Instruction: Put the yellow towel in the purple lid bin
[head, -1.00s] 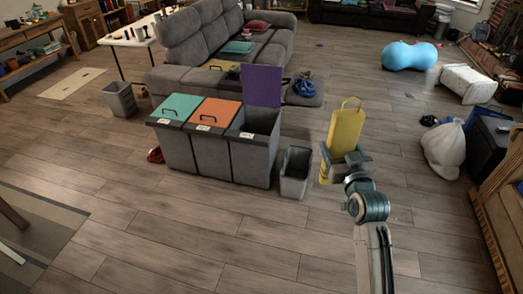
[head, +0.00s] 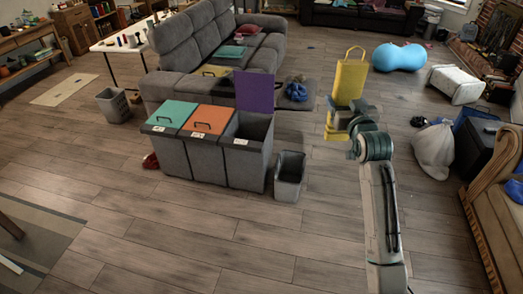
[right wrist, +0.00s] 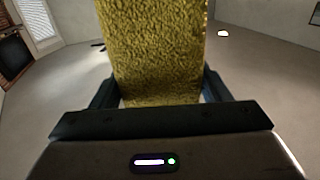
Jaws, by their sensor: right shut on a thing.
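The yellow towel (head: 349,78) is upright in my right gripper (head: 350,110), with a loop at its top. Some yellow also shows below the jaws. In the right wrist view the towel (right wrist: 155,45) fills the space between the two fingers (right wrist: 158,90). The purple lid bin (head: 245,165) is the right one of three joined grey bins. Its purple lid (head: 255,92) stands raised and its top is open. The gripper and towel are to the right of this bin, apart from it. My left gripper is not in view.
The teal lid (head: 170,115) and orange lid (head: 210,119) are shut. A small open grey bin (head: 289,176) stands beside the purple lid bin. A grey sofa (head: 205,50) is behind. A white bag (head: 436,150) lies at right. The floor in front is clear.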

